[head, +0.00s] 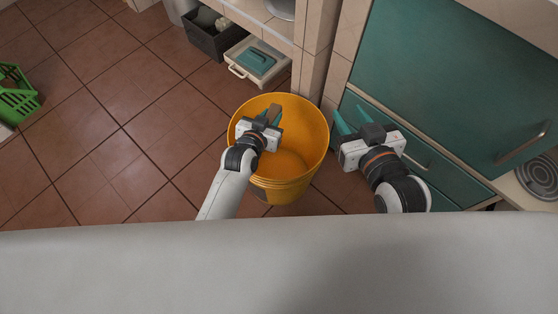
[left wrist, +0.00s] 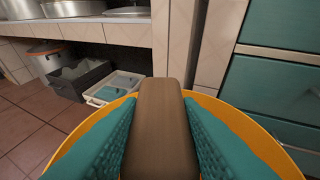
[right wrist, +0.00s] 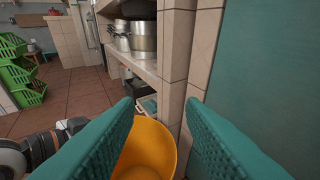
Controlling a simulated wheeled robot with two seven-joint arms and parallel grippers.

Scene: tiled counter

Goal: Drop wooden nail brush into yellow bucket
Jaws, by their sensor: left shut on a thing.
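The yellow bucket (head: 307,122) stands on the tiled floor in the middle of the head view. My left gripper (head: 270,116) is over the bucket's opening, shut on the wooden nail brush (head: 275,111). In the left wrist view the brush (left wrist: 164,125) is a brown block between the teal fingers, with the bucket's rim (left wrist: 230,105) behind it. My right gripper (head: 345,122) is open and empty, just right of the bucket. The right wrist view shows its fingers wide apart with the bucket (right wrist: 150,145) beyond them.
Teal cabinets (head: 440,80) stand on the right, close to my right gripper. A tiled pillar (head: 315,60) and a low shelf with a white tray (head: 270,77) and a dark crate (head: 205,38) are behind the bucket. A green basket (head: 15,95) is far left.

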